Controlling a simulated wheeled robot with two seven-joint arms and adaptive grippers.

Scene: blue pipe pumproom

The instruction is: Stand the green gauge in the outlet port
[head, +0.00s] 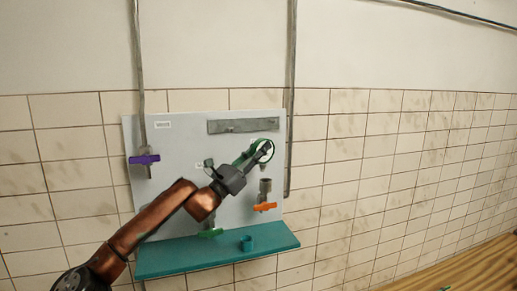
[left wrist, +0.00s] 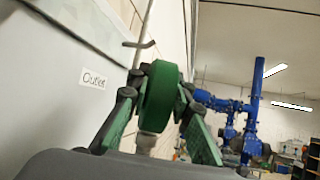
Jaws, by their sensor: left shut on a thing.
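The green gauge (head: 268,156) is round with a green rim and a pale face in the head view. My left gripper (head: 262,151) is shut on it and holds it upright in front of the panel. In the left wrist view the gauge (left wrist: 160,97) sits between the two fingers (left wrist: 158,110), its pale stem pointing down. A grey open-topped port (head: 265,186) with an orange handle (head: 265,207) is below the gauge, apart from it. An "Outlet" label (left wrist: 93,80) shows on the panel in the left wrist view. My right gripper is out of view.
The pale panel (head: 140,207) carries a purple handle (head: 145,160), a green handle (head: 210,233) and a grey bar (head: 243,125). A wooden surface (head: 470,270) is at lower right.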

